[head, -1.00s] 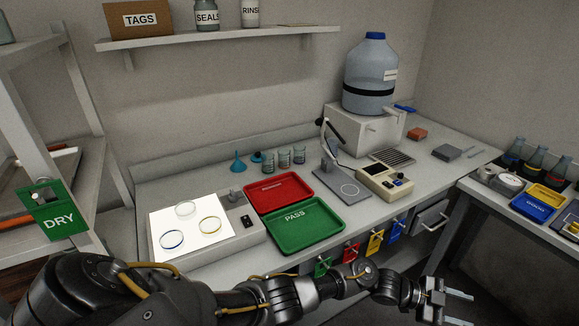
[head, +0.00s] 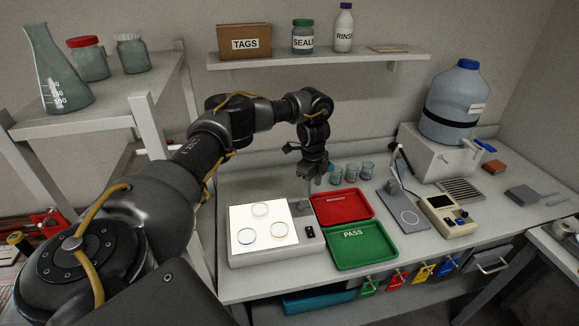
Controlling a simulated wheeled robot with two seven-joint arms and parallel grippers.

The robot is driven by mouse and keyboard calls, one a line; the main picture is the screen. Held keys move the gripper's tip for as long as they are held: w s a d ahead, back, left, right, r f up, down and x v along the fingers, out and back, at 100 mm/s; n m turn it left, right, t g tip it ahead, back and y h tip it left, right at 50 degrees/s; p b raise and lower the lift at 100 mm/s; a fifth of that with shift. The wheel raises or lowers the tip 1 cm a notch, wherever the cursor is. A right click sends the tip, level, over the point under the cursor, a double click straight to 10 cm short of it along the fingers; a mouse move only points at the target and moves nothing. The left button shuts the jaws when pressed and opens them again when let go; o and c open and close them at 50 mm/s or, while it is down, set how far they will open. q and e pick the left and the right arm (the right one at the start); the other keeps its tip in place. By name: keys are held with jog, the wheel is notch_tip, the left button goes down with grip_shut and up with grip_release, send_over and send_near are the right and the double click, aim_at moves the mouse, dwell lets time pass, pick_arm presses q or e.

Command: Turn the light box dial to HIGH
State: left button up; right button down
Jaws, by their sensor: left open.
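The light box (head: 235,258) stands on the bench with its white panel lit. Its grey dial (head: 303,208) is at the back right corner of the box. My left gripper (head: 306,193) points down right above the dial, open. The fingers partly cover the dial, and I cannot tell whether they touch it or stand around it. The dial's setting is too small to read. A small black switch (head: 310,231) sits in front of the dial. My right gripper is not in view.
A red tray (head: 343,206) and a green PASS tray (head: 359,246) lie close to the right. Beakers (head: 351,172) stand behind. The shelf (head: 320,63) hangs above my arm.

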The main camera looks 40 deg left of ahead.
aim_at(302, 202)
pick_arm(q)
jog(key=shift+n+y, duration=0.3)
jog(key=shift+n, duration=0.1)
jog(key=a+f+b, duration=0.1)
jog(key=f, duration=0.2)
jog(key=s+a+f+b, duration=0.1)
jog(key=f, duration=0.2)
jog(key=a+f+b, duration=0.1)
jog(key=f, duration=0.2)
jog(key=shift+s+a+f, duration=0.15)
jog(key=shift+f, duration=0.2)
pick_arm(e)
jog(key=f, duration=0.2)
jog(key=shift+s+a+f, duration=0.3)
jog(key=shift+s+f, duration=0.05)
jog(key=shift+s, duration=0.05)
pick_arm(q)
jog(key=shift+c, duration=0.3)
jog(key=c, duration=0.9)
jog(key=shift+c, duration=0.2)
